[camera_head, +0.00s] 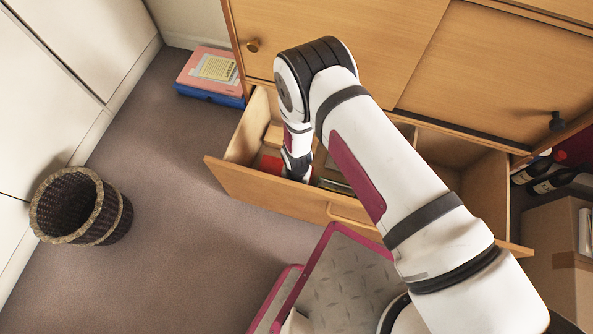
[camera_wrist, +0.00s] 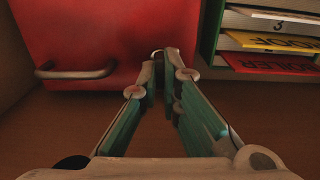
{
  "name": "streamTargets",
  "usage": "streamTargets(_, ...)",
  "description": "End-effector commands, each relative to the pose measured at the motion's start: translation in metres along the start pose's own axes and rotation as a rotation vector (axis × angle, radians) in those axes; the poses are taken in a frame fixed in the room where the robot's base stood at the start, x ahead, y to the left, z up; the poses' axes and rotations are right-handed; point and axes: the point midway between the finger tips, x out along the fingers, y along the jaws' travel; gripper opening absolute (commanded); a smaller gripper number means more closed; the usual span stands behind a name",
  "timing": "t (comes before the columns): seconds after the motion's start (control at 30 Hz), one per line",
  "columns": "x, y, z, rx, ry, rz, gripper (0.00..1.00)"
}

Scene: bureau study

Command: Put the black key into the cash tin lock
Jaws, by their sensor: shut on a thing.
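The red cash tin (camera_wrist: 105,35) fills the upper left of the wrist view, with a metal handle (camera_wrist: 78,72) on its near face. A small part of it (camera_head: 270,164) shows in the open drawer in the head view. My gripper (camera_wrist: 166,72) is shut, its fingertips close to the tin's right part. A small pale rounded metal piece (camera_wrist: 157,54) shows just beyond the tips; I cannot tell if it is the lock. The black key is hidden between the fingers. I cannot see whether it touches the lock.
The wooden drawer (camera_head: 262,200) is pulled out, and its walls surround my gripper. A wicker basket (camera_head: 112,215) stands on the floor at left.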

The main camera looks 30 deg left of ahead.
Motion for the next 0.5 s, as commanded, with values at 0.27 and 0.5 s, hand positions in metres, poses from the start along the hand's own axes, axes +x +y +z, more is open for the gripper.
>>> streamTargets(0.27, 0.0044, 0.0001, -0.0001, -0.001, 0.0, 0.0, 0.0)
streamTargets(0.5, 0.0074, 0.0, -0.0001, -0.001, 0.0, 0.0, 0.0)
